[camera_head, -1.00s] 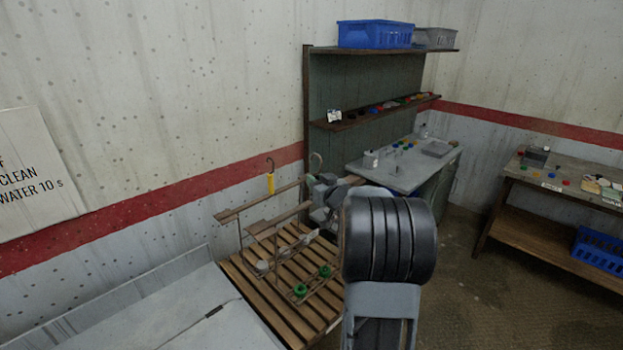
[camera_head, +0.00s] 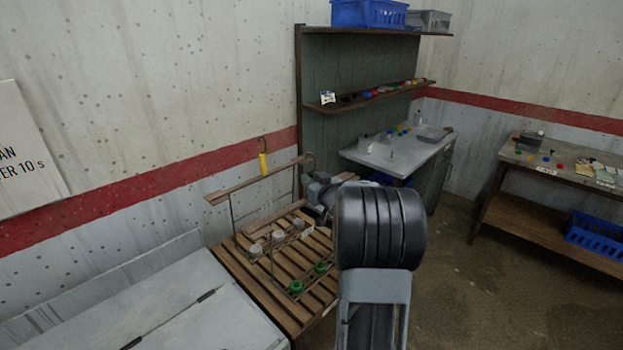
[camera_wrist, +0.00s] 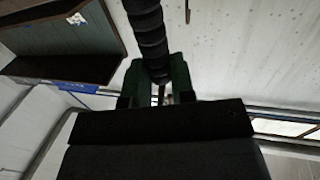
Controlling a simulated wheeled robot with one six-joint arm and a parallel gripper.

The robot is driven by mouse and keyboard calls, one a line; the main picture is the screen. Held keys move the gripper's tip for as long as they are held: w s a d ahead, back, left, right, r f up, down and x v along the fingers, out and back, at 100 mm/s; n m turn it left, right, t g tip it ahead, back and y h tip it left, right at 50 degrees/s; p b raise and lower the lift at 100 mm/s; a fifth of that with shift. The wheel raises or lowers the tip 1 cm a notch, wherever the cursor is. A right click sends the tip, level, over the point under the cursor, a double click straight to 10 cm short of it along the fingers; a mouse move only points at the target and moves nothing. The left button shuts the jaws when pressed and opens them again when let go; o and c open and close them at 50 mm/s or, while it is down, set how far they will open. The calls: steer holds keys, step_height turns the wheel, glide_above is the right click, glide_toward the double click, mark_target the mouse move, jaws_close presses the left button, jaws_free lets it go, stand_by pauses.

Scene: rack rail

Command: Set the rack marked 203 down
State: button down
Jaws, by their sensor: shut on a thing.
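My gripper (camera_wrist: 158,85) is shut on a black ribbed handle (camera_wrist: 147,30), seen between its green fingers in the wrist view. In the head view my gripper (camera_head: 322,192) is partly hidden by my arm, at the right end of the wooden rail (camera_head: 240,186). Below the rail, a wire rack (camera_head: 271,262) with green-capped and pale-capped bottles is at the slatted wooden stand (camera_head: 249,290). I cannot tell whether its base rests on the slats, or whether it is the rack I hold. No number 203 is readable.
A yellow-handled hook (camera_head: 263,164) hangs by the rail near the wall. A grey metal cabinet top (camera_head: 165,300) adjoins the stand on the left. A workbench (camera_head: 402,152) and shelf unit (camera_head: 340,64) stand behind.

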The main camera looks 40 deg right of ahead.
steer(key=shift+f+b, duration=0.4)
steer(key=shift+f, duration=0.15)
stand_by(0.6)
steer(key=c, duration=1.2)
jaws_free()
steer(key=shift+c, duration=0.2)
steer(key=o, duration=0.5)
steer(key=shift+f, duration=0.15)
steer(key=shift+c, duration=0.2)
steer(key=o, duration=0.8)
steer(key=shift+s, duration=0.1)
steer(key=shift+s+a+p, duration=0.1)
steer(key=shift+s+a, duration=0.05)
steer(key=shift+s, duration=1.8)
steer(key=shift+s+a+p, duration=0.15)
steer(key=shift+s, duration=1.85)
steer(key=shift+s+a+p, duration=0.1)
steer(key=shift+s+a, duration=0.05)
steer(key=shift+s, duration=1.8)
